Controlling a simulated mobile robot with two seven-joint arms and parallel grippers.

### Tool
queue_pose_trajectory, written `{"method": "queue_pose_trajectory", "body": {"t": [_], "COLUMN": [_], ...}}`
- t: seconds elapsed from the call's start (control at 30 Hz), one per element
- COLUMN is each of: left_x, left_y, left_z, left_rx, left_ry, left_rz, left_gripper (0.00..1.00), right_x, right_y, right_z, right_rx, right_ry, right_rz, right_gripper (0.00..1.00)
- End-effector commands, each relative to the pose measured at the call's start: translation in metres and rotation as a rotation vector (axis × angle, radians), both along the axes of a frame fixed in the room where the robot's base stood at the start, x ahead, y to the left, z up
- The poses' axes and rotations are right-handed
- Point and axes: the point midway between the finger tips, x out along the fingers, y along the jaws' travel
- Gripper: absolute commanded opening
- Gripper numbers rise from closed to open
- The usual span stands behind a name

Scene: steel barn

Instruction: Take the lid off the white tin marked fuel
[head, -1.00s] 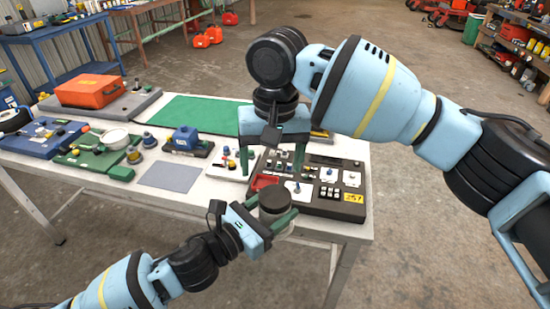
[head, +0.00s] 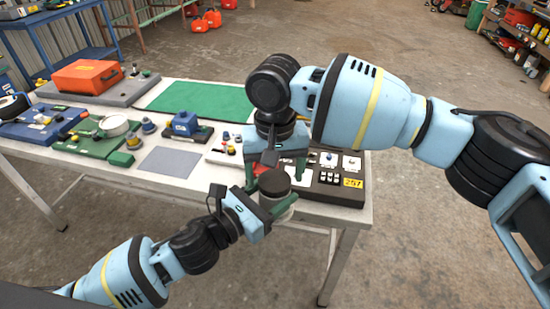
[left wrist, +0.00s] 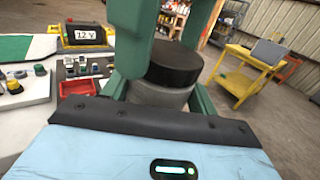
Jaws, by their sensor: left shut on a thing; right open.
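The white tin (head: 284,206) has a dark round lid (head: 273,183) on it. My left gripper (head: 276,208) is shut around the tin's body and holds it upright off the table's front edge. In the left wrist view the pale tin body (left wrist: 160,95) shows under the black lid (left wrist: 174,64). The fuel mark is not visible. My right gripper (head: 275,171) is open and points down, its green fingers spread just above or behind the lid; contact cannot be told. A large green finger crosses the upper left wrist view.
The white table (head: 225,195) carries a dark panel (head: 328,190) with switches behind the tin. A grey mat (head: 170,162), green mat (head: 203,99), orange case (head: 87,77) and a blue device (head: 185,123) lie further left. A red tray (left wrist: 78,87) shows in the left wrist view.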

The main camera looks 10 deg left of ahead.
Motion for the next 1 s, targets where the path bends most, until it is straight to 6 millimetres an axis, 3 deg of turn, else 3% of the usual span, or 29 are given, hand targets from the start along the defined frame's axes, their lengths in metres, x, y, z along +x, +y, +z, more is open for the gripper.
{"method": "queue_pose_trajectory", "body": {"t": [0.4, 0.73, 0.87, 1.0], "left_x": [0.0002, 0.0002, 0.0002, 0.0003], "left_y": [-0.0001, -0.0001, -0.0001, 0.0], "left_z": [0.0021, 0.002, 0.002, 0.0019], "left_rx": [-0.002, -0.002, -0.002, -0.002], "left_ry": [-0.004, -0.004, -0.004, -0.004], "left_rz": [-0.001, 0.0, 0.0, 0.0], "left_gripper": [0.0, 0.0, 0.0, 0.0], "right_x": [-0.0002, -0.0001, -0.0001, -0.0001], "right_y": [-0.0001, -0.0001, -0.0001, 0.0], "right_z": [-0.0068, -0.0066, -0.0068, -0.0072], "right_rx": [0.0, 0.0, 0.0, 0.001], "right_ry": [-0.001, -0.001, -0.001, 0.0], "right_rz": [0.001, 0.0, 0.021, 0.155], "right_gripper": [0.76, 0.33, 0.32, 0.32]}}
